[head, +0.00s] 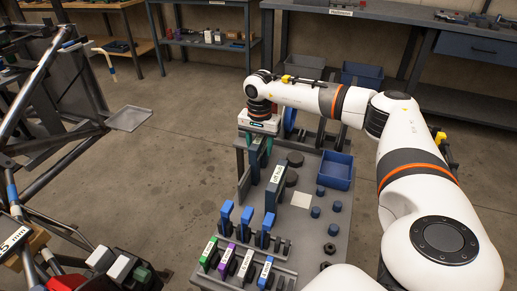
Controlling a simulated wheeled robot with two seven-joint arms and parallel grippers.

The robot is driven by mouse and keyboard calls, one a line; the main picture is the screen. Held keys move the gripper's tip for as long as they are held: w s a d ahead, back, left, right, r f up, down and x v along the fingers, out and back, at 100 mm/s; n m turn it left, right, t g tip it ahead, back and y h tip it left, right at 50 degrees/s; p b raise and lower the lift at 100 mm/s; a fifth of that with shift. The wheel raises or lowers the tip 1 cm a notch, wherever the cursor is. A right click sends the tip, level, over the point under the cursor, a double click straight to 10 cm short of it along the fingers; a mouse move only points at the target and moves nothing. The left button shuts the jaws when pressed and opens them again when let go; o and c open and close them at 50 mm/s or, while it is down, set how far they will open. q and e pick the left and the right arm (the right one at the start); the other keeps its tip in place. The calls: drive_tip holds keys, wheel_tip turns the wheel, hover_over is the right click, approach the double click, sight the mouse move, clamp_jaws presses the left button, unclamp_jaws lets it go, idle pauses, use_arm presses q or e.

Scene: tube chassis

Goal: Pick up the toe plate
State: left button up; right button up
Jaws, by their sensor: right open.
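My right gripper (256,151) hangs pointing down at the far left corner of the grey cart top, with its jaws open. Dark upright plate-like parts stand at and just below its fingers, and I cannot tell whether the fingers touch them. An upright grey-blue plate with a white label (275,187) stands just in front of the gripper. Its label is too small to read, so I cannot tell which part is the toe plate. My left gripper is out of view.
The cart (335,215) also holds several blue-topped tools (246,221), labelled coloured blocks (209,249), dark blue cylinders (315,212) and a blue bin (336,170). A tube chassis (40,95) stands at left. Workbenches (460,101) line the back. Open floor (165,185) lies between chassis and cart.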

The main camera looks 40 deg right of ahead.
drive_tip(key=shift+c, duration=0.6)
clamp_jaws()
idle(0.9)
